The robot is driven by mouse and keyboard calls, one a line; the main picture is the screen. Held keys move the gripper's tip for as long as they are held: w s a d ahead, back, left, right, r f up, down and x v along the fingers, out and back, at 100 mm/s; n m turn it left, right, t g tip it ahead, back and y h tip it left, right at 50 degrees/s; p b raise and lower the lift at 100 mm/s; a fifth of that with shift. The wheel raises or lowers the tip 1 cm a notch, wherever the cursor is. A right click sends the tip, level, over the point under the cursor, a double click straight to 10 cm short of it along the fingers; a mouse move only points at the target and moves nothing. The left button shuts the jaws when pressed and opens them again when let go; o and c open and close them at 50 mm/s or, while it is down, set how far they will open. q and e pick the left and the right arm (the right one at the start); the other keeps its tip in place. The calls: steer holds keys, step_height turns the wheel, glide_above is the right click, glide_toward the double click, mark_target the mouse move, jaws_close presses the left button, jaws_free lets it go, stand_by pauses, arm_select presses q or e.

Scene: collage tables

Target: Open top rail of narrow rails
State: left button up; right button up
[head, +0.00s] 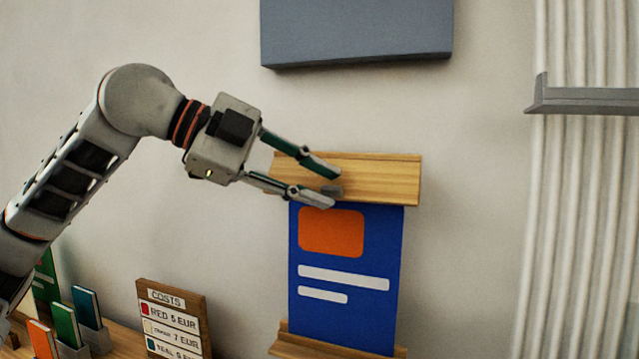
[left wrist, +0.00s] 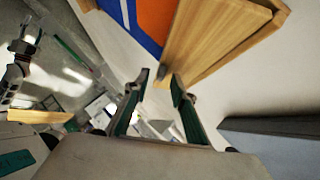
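The top rail (head: 380,180) is a light wooden bar on the wall, at the top of a blue poster (head: 346,265) with an orange block. What looks like my right gripper (left wrist: 30,38) is small at the left of the left wrist view.
A lower wooden rail (head: 330,347) holds the poster's bottom. A grey panel (head: 355,30) hangs above. A grey ledge (head: 585,98) and ribbed wall are at right. A costs sign (head: 172,320) and small coloured booklets (head: 65,325) stand at lower left.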

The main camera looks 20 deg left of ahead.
arm_select(q)
steer(key=v, duration=1.1)
steer(key=shift+s+a, duration=0.15)
steer(key=shift+s, duration=0.1)
steer(key=shift+r, duration=0.1)
